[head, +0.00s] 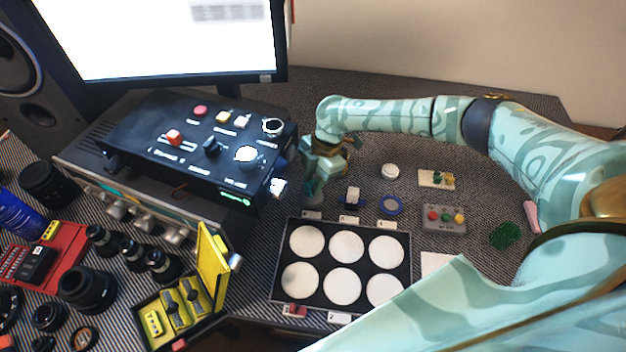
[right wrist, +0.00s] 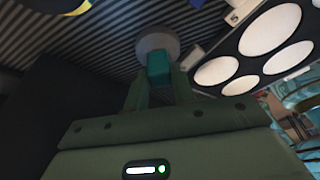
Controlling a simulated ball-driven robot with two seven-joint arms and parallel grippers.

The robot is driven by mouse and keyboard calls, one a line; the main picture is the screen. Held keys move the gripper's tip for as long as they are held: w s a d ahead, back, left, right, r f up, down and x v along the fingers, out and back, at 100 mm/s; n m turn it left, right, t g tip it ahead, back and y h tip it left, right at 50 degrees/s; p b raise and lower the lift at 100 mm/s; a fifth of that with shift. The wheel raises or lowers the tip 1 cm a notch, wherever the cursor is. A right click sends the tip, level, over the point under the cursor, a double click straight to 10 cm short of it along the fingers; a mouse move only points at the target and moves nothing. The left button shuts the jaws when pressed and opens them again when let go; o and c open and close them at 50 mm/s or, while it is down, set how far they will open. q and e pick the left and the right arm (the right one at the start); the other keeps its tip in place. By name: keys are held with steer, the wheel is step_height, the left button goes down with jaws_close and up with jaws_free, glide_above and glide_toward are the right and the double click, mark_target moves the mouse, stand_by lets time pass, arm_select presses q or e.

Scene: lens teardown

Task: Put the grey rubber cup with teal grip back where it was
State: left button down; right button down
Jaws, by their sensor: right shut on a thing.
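The grey rubber cup (right wrist: 150,42) with its teal grip (right wrist: 159,68) is between the fingers of my right gripper (right wrist: 160,88) in the right wrist view. The gripper is shut on the teal grip, and the round grey cup points away from the gripper. I cannot tell whether the cup touches the mat. My left gripper is not in view.
The black tray (head: 345,262) holds several white discs. A black control box (head: 190,150) stands close on the left. A button box (head: 444,218) lies farther right.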

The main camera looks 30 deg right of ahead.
steer(key=shift+f, duration=0.15)
steer(key=c, duration=1.2)
jaws_free()
steer(key=p+v, duration=0.3)
steer(key=v, duration=0.9)
steer(key=shift+p, duration=0.3)
